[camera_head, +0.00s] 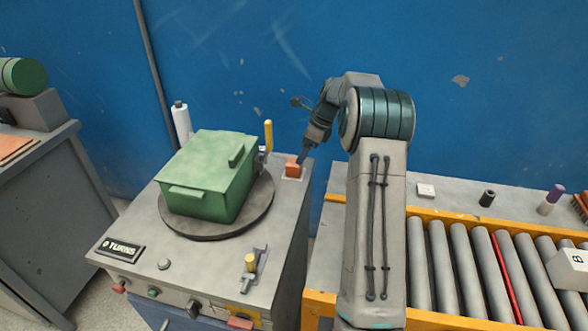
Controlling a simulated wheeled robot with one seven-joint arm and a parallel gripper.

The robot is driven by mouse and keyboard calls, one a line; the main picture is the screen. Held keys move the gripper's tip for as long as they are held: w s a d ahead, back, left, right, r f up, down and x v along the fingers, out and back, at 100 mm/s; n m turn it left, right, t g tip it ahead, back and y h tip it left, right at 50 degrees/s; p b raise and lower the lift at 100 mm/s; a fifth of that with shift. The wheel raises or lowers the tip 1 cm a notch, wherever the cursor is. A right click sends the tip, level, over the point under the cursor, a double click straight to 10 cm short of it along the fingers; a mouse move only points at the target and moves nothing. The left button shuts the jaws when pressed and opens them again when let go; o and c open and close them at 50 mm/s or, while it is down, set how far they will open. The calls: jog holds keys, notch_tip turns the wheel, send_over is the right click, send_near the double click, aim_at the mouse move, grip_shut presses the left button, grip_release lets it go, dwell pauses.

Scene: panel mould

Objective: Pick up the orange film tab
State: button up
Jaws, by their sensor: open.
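A small orange-red piece (292,168), which looks like the orange film tab, sits on a pale square patch at the back right corner of the grey workbench (225,265). My gripper (304,155) is at the end of my arm, angled down and to the left. Its tips are beside the upper right of the orange piece. I cannot tell whether they touch it. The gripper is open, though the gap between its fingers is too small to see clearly.
A green lidded box (205,180) sits on a dark round turntable (185,228), left of the orange piece. An upright yellow handle (268,135) stands close by. A roller conveyor (470,275) runs at right.

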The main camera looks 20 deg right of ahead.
aim_at(294, 168)
jog(key=shift+s+x, duration=0.15)
jog(key=shift+x, duration=1.4)
jog(key=shift+s+x, duration=0.15)
jog(key=shift+x, duration=1.35)
jog(key=shift+d, duration=0.15)
jog(key=c, duration=1.1)
